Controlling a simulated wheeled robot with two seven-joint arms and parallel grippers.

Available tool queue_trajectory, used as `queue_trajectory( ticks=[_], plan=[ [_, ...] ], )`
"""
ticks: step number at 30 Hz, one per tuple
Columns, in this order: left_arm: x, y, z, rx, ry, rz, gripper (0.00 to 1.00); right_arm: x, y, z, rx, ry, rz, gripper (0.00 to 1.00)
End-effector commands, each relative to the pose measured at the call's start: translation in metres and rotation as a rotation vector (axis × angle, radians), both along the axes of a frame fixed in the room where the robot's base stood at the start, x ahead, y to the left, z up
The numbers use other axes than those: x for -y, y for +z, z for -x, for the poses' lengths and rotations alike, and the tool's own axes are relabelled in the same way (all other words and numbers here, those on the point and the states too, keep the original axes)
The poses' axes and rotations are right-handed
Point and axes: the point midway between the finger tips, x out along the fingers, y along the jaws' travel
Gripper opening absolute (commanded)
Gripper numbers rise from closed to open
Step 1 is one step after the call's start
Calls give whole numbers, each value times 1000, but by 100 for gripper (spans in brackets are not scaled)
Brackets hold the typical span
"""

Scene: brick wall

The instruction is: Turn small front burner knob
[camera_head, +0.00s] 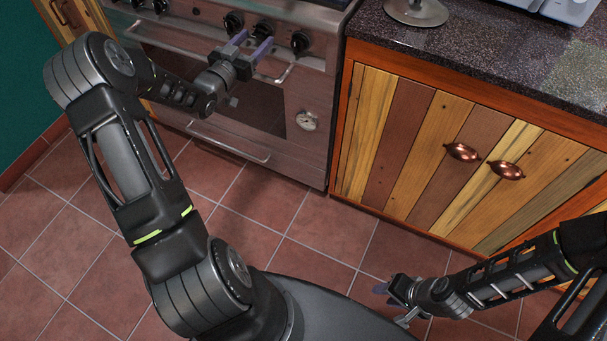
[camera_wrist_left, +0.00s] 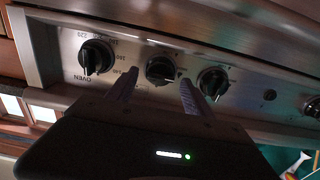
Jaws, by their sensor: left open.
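The stove's steel front panel carries a row of black knobs. In the left wrist view, a black knob (camera_wrist_left: 160,70) sits between and just beyond the two fingertips of my open left gripper (camera_wrist_left: 159,76). I cannot tell whether the fingers touch it. A knob marked OVEN (camera_wrist_left: 97,56) is to its left and another knob (camera_wrist_left: 213,82) to its right. In the head view, my left gripper (camera_head: 256,38) faces the middle knob (camera_head: 262,27) of these three. The burner labels are too small to read. My right gripper (camera_head: 393,303) hangs low over the floor, fingers apart and empty.
The oven door handle (camera_head: 284,74) runs below the knobs, under my left gripper. A wooden cabinet (camera_head: 410,140) with copper handles and a dark speckled counter (camera_head: 470,50) stands right of the stove. The tiled floor (camera_head: 310,225) in front is clear.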

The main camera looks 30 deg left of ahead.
Motion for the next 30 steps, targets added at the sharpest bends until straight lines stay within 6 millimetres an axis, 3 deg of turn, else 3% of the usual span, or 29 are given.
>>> queue_trajectory(
  ticks=[8,13,20,30],
  plan=[
    [0,-1,62,-1,4,2,60,0,-4,0,0,0,0,36],
    [-3,-36,66,-118,70,57,60,0,-2,0,0,0,0,36],
    [12,-83,75,-266,126,153,60,0,3,0,0,0,0,36],
    [55,-139,92,-464,155,279,60,0,13,0,0,0,0,36]
  ],
)
